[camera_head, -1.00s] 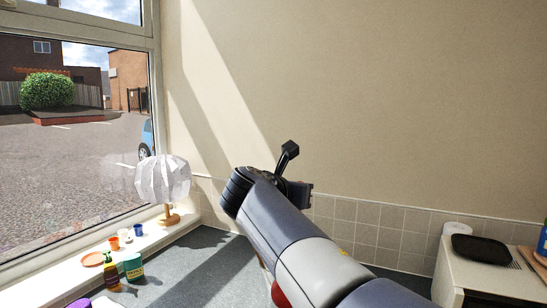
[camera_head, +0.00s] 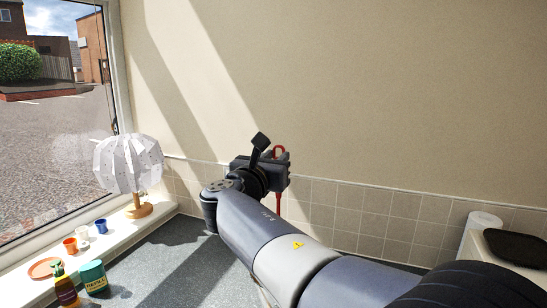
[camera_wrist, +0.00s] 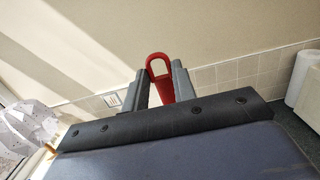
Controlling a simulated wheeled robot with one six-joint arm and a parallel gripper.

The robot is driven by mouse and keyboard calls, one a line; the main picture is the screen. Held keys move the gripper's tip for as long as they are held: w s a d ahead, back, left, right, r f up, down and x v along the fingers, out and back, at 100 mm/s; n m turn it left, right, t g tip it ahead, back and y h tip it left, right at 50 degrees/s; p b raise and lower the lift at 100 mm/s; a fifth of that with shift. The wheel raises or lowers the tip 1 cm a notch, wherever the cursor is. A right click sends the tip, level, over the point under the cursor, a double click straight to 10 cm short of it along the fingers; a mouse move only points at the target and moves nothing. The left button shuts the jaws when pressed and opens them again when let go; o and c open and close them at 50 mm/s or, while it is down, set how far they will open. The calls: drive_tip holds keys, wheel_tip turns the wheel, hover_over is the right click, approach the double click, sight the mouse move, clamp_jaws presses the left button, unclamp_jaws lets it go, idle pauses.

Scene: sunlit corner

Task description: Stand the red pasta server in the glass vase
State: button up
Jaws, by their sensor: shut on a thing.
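The red pasta server (camera_head: 281,205) shows as a red loop above my gripper and a thin red shaft below it. My gripper (camera_head: 279,167) is shut on it, in front of the tiled wall. In the wrist view the looped red handle end (camera_wrist: 159,68) stands between the two fingers of my gripper (camera_wrist: 160,84). The server looks roughly upright. Its lower end is hidden behind my arm. I do not see the glass vase in either view now.
A paper roll (camera_head: 482,229) and black tray (camera_head: 517,246) are at right. The grey worktop (camera_head: 165,255) is partly clear.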

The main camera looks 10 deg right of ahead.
wheel_tip(320, 180, down, 17)
drive_tip(key=b, duration=1.3)
drive_tip(key=shift+f+b, duration=0.15)
drive_tip(key=shift+b, duration=0.2)
drive_tip(key=o, duration=1.1)
drive_tip(key=shift+c, duration=0.2)
drive_tip(key=b+v, duration=0.1)
drive_tip(key=v, duration=0.9)
drive_tip(key=shift+s+a, duration=0.2)
drive_tip(key=shift+s, duration=0.15)
